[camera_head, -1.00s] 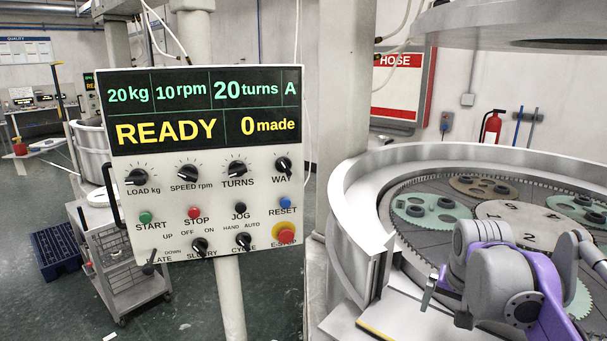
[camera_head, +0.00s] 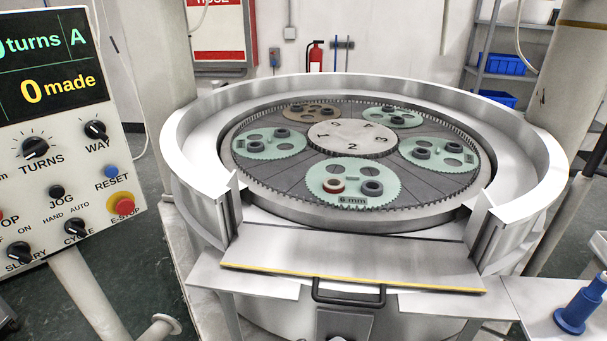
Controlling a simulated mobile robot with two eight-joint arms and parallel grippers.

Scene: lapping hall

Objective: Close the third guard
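A round lapping machine fills the middle of the view. A raised metal guard wall (camera_head: 200,190) curves around its plate, with a wide gap at the front between two upright ends. In front of this gap a flat metal panel (camera_head: 350,255) with a yellow front edge lies lowered, sloping slightly towards me. A black bar handle (camera_head: 348,297) sits at the panel's front edge. No number marking this guard as the third is visible. Neither of my grippers is in view.
The plate carries several toothed green carriers (camera_head: 270,146) and one brown carrier (camera_head: 310,112), with rings on them, around a numbered centre disc (camera_head: 352,138). A control panel (camera_head: 60,150) stands left. A blue handled tool (camera_head: 580,308) stands on a ledge at right.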

